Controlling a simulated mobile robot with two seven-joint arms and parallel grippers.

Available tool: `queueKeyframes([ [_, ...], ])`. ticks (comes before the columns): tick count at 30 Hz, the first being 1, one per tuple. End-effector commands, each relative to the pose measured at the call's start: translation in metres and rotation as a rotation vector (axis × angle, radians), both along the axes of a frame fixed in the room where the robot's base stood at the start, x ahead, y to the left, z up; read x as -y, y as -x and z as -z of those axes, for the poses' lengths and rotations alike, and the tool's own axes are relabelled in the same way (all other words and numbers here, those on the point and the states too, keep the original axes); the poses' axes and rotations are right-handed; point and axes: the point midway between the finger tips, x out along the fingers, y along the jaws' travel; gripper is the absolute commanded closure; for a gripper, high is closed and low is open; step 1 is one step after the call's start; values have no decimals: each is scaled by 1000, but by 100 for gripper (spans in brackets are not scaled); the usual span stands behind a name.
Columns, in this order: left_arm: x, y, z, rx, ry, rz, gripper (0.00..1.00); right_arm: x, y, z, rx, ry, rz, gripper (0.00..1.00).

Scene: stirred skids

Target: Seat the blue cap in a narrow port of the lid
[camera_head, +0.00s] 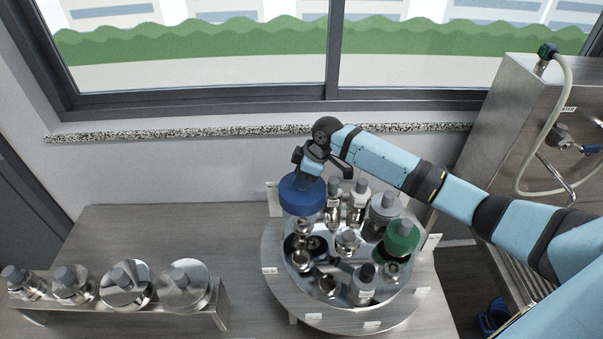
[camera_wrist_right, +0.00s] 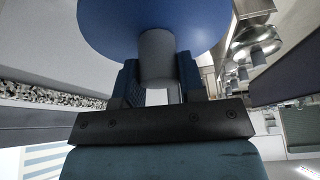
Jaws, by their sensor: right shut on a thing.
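The blue cap (camera_head: 302,194) is over the back left of the shiny metal lid (camera_head: 347,293). A pale cylindrical part shows below its blue disc in the head view. My right gripper (camera_head: 312,168) is above it, shut on its grey knob. In the right wrist view, the two fingers stand on either side of the grey knob (camera_wrist_right: 157,57) under the blue disc (camera_wrist_right: 150,18). Dark round openings (camera_head: 305,243) show in the lid in front of the cap. I cannot tell whether the cap touches the lid. My left gripper is not in view.
The lid sits on a round grey stand (camera_head: 277,281). A green cap (camera_head: 402,237), a grey cap (camera_head: 385,207) and several small metal plugs stand on it, close together. A metal rack (camera_head: 215,308) with several metal caps is at the left. The wall and window are behind.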

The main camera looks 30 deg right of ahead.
Motion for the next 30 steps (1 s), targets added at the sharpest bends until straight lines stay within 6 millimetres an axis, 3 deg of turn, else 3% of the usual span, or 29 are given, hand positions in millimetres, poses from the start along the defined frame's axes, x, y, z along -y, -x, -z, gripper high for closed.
queueKeyframes([
  [30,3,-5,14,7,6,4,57,0,0,50,1,-2,0,100],
])
